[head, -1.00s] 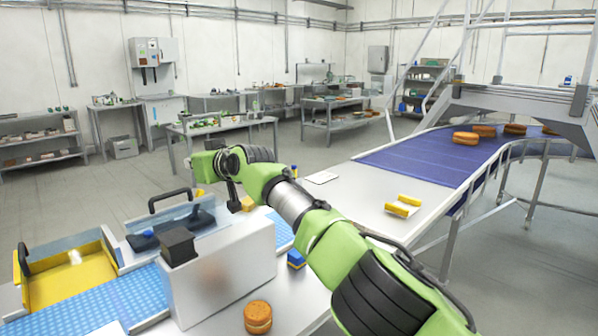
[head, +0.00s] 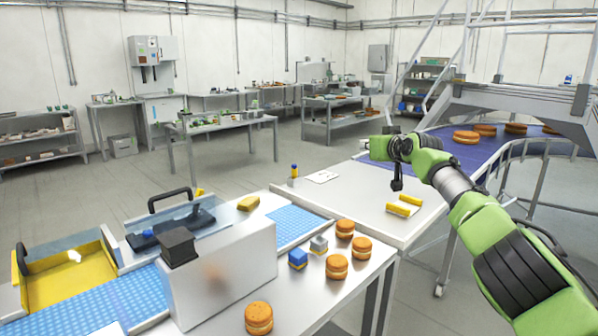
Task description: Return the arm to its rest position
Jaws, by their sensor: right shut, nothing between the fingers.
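My right arm is green with a grey middle link and comes in from the lower right in the head view. Its black gripper (head: 397,184) points down, shut and empty, in the air in front of the blue conveyor belt (head: 440,160). In the picture it is just above a yellow and white block (head: 404,206) on the white table; I see no contact. My left gripper is not in view.
Several filled rounds (head: 337,267) stand on the near table beside a blue and yellow block (head: 298,259) and a grey one (head: 318,244). A white machine housing (head: 225,285) stands over a blue belt (head: 300,224). More rounds (head: 466,137) lie on the conveyor.

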